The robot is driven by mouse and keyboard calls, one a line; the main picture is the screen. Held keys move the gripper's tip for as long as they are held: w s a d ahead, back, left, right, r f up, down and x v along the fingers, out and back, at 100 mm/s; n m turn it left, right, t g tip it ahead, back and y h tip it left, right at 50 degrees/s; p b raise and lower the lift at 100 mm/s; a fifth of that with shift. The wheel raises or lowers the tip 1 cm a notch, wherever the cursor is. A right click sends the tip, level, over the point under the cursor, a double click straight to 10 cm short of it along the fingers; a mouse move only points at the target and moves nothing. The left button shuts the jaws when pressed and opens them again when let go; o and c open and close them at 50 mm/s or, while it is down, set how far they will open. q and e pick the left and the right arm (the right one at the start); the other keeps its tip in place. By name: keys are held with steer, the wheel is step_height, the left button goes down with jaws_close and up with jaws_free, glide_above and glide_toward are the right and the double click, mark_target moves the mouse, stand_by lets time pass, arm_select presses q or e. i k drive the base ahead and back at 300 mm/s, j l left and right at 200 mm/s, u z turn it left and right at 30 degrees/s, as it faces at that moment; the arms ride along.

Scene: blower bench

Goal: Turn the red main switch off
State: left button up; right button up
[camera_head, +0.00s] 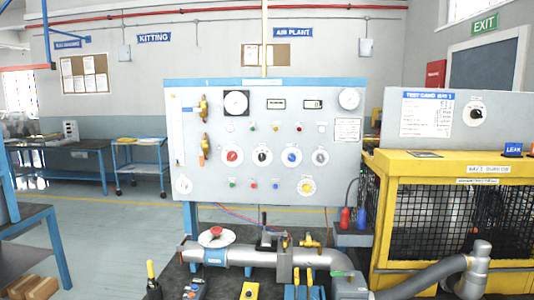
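A red rotary knob (232,155) sits in a white round dial on the grey upright panel (216,125), at the left end of a row of knobs. It is the red switch-like knob I see. Its labels are too small to read, and I cannot tell its setting. To its right are a black knob (262,156), a blue knob (291,156) and a grey knob (320,156). Neither of my grippers shows in the head view.
Below the panel runs a grey pipe (245,256) with a red handwheel (216,232). Brass valves (204,108) stick out at the panel's left. A yellow cage (410,168) stands at right, with a grey hose (425,283) in front. Open floor lies left.

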mark_target(232, 156)
steer(key=i+l+u, duration=0.1)
steer(key=i+l, duration=0.85)
